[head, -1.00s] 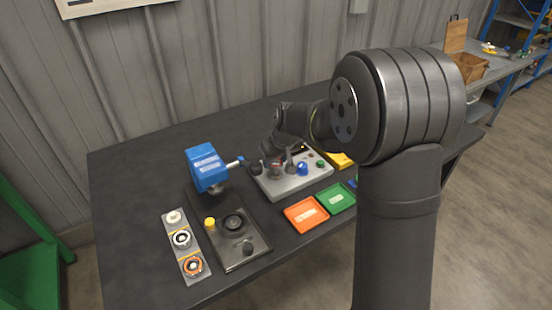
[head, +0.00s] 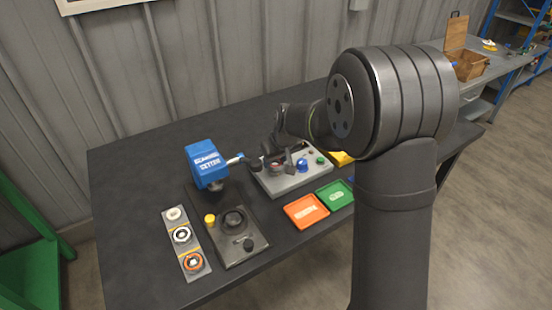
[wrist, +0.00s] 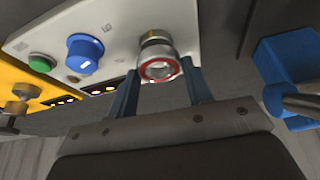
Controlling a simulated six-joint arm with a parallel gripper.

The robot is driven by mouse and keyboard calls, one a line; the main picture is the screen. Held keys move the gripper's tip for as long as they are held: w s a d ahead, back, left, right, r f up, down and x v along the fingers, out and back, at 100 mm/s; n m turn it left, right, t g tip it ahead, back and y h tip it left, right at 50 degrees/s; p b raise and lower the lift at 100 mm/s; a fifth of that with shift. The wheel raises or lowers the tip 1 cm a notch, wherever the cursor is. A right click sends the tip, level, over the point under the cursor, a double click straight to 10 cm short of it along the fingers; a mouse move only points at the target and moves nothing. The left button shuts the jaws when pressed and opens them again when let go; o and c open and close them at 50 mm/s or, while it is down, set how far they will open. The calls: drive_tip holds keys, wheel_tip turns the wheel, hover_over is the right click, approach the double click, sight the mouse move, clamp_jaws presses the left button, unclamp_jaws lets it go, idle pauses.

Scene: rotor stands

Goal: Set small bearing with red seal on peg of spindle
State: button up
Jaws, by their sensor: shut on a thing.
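The small bearing with red seal (wrist: 159,69) shows in the wrist view as a metal ring with a red band, between the blue fingertips. My gripper (wrist: 160,82) is shut on it. A round metal part, seemingly the spindle (wrist: 154,40), shows just beyond the bearing on the light grey unit. The bearing overlaps it in the picture, and I cannot tell whether they touch. The peg is not clear to see. In the head view my gripper (head: 273,158) is over the left part of the grey unit (head: 290,185), and the bearing is too small to tell.
The grey unit carries a blue knob (wrist: 84,54) and a green button (wrist: 41,64). A blue bearing setter (head: 206,165) stands left of it. A dark plate (head: 243,259), a strip of rings (head: 172,232), an orange tray (head: 306,222) and a green tray (head: 344,204) lie in front.

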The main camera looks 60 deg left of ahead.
drive_tip(key=shift+f, duration=0.7)
idle(0.8)
drive_tip(key=o, duration=1.6)
drive_tip(key=shift+r, duration=0.15)
drive_tip(key=shift+r, duration=3.85)
